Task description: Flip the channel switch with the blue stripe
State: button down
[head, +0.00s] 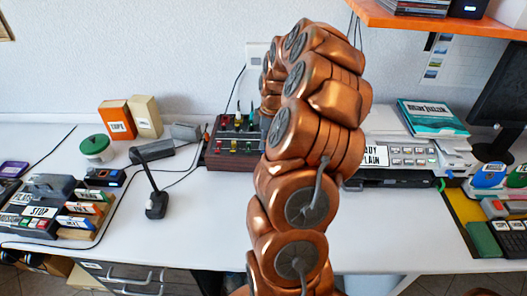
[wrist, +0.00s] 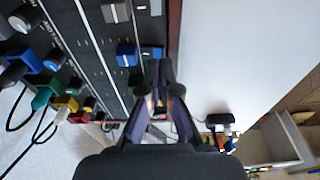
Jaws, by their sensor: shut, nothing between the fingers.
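A dark mixer panel shows in the head view (head: 235,147), left of my copper arm, and close up in the wrist view (wrist: 92,75). In the wrist view, a blue cap (wrist: 127,55) sits on the panel, with a grey cap (wrist: 116,11) above it. A small dark switch with a blue part (wrist: 151,52) is right of the blue cap, near the panel's right edge. I cannot tell whether that blue part is a stripe. My gripper (wrist: 159,68) is shut and empty, its tips just below that switch; contact is unclear. The arm hides the gripper in the head view.
Coloured plugs with cables (wrist: 45,85) stand along the panel's left side in the wrist view. An orange shelf (head: 440,22) overhangs the upper right. The front desk is clear.

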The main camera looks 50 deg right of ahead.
jog(key=shift+f+b, duration=0.6)
jog(key=shift+f, duration=0.55)
dwell(1.4)
jog(key=shift+r, duration=0.15)
jog(key=shift+r+p, duration=0.45)
jog(key=shift+r, duration=2.95)
